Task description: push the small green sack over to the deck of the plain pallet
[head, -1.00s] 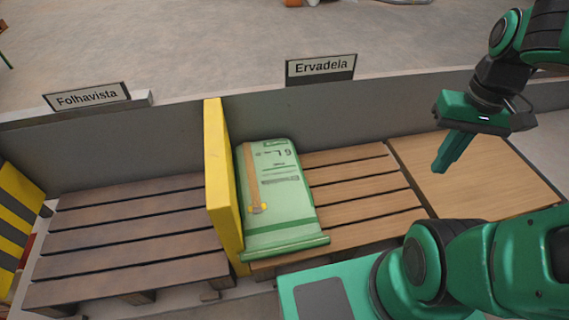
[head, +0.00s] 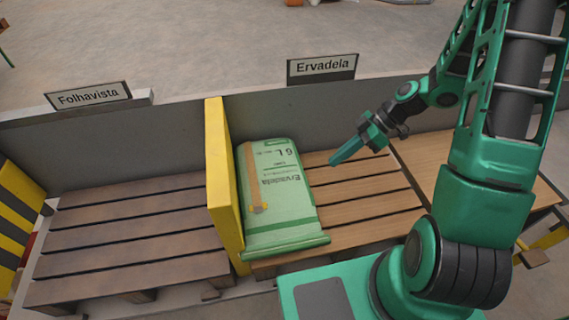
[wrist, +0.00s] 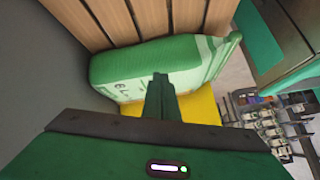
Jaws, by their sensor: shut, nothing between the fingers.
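The green sack (head: 284,205) lies flat on the slatted light-brown pallet (head: 365,200), below the Ervadela sign. Its left side is against or very near the upright yellow board (head: 222,180). My gripper (head: 333,160) is shut and empty, to the right of the sack's upper part, pointing down and left. In the wrist view the shut fingers (wrist: 158,88) overlap the sack (wrist: 165,60) in the picture; I cannot tell whether they touch it. A darker slatted pallet (head: 130,240) stands empty left of the yellow board, by the Folhavista sign.
A low grey wall (head: 380,105) runs behind the pallets, bearing the Folhavista sign (head: 88,96) and the Ervadela sign (head: 322,68). The yellow board stands between the two pallets. A flat wooden surface (head: 428,160) lies at right. A black-and-yellow striped panel (head: 18,220) stands at far left.

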